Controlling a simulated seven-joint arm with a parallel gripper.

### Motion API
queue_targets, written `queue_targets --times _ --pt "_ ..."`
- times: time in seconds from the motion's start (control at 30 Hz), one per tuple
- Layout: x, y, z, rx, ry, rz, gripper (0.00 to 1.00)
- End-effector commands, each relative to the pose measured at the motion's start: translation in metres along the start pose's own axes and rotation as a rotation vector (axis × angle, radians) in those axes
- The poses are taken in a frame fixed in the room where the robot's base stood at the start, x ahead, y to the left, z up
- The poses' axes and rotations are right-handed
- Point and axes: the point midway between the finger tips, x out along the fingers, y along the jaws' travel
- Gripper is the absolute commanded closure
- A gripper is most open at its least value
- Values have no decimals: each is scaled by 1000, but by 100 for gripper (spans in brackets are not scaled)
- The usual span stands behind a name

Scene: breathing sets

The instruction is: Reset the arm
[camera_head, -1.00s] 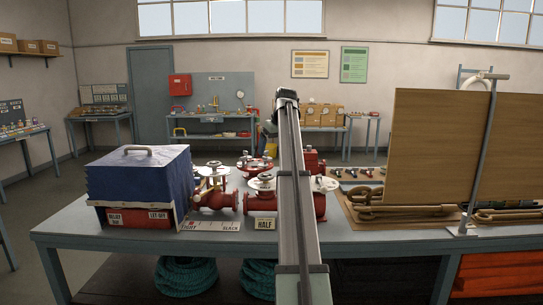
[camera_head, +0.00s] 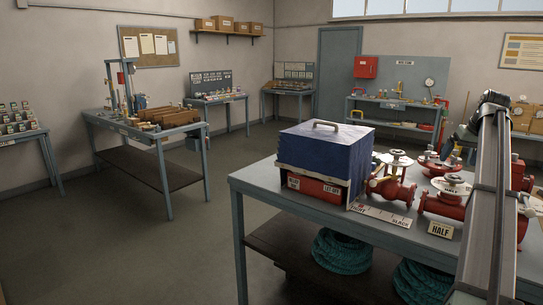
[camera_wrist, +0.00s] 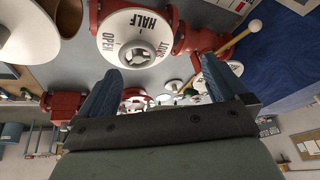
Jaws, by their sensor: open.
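My gripper (camera_wrist: 162,66) shows in the wrist view with its two blue fingers apart. Nothing is seen held between them. A white dial (camera_wrist: 137,38) marked OPEN and HALF, on a red valve, lies beyond the fingertips; whether they touch it I cannot tell. In the head view my arm reaches away along the right side, and the fingers cannot be made out there. Red valves with white discs (camera_head: 393,190) stand on the workbench (camera_head: 262,183) to the left of my arm.
A blue-covered box (camera_head: 323,152) stands at the bench's left end, beside the valves. Green rope coils (camera_head: 343,250) lie on the lower shelf. Another table (camera_head: 150,132) stands at the left, with open floor between.

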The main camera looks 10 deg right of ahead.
Motion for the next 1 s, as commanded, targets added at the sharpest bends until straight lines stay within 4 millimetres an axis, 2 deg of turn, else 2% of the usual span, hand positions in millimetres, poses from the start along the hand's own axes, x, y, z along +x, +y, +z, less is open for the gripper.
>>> queue_targets --times 0.03,0.3,0.4,0.5,0.77,1.0 --pt "21 -21 20 36 -4 -30 0" --pt "121 -130 101 300 -63 -207 0" --pt "160 -163 131 376 -109 -250 0" --pt "197 -185 152 409 -150 -265 0" --pt "285 -223 207 401 -249 -248 0" --pt "358 -258 271 376 -341 -221 0"
